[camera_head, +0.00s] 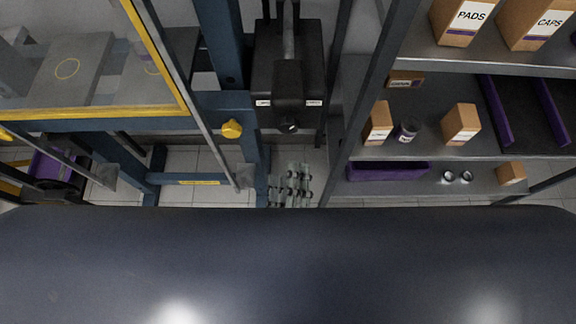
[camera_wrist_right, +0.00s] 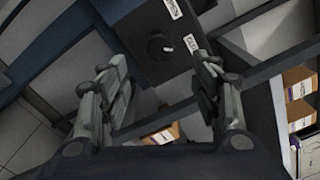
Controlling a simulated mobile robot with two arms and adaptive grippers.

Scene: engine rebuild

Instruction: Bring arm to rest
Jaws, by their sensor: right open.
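My right gripper (camera_head: 290,186) shows small in the head view, just beyond the dark rounded surface of my own body, over the tiled floor. It also shows in the right wrist view (camera_wrist_right: 160,75), where its two fingers stand wide apart with nothing between them. It is open and empty. Beyond the fingers in the wrist view is a black box-shaped unit (camera_wrist_right: 137,38) with a round knob and white labels. The same unit (camera_head: 272,62) stands above the gripper in the head view. My left gripper is in neither view.
A shelf rack (camera_head: 470,172) with boxes, a dark can (camera_head: 406,131) and purple bins (camera_head: 388,171) stands at right. A blue steel frame (camera_head: 222,60) with a yellow knob (camera_head: 232,129) stands at left, near a yellow-edged platform (camera_head: 90,113). Tiled floor (camera_head: 195,160) shows between them.

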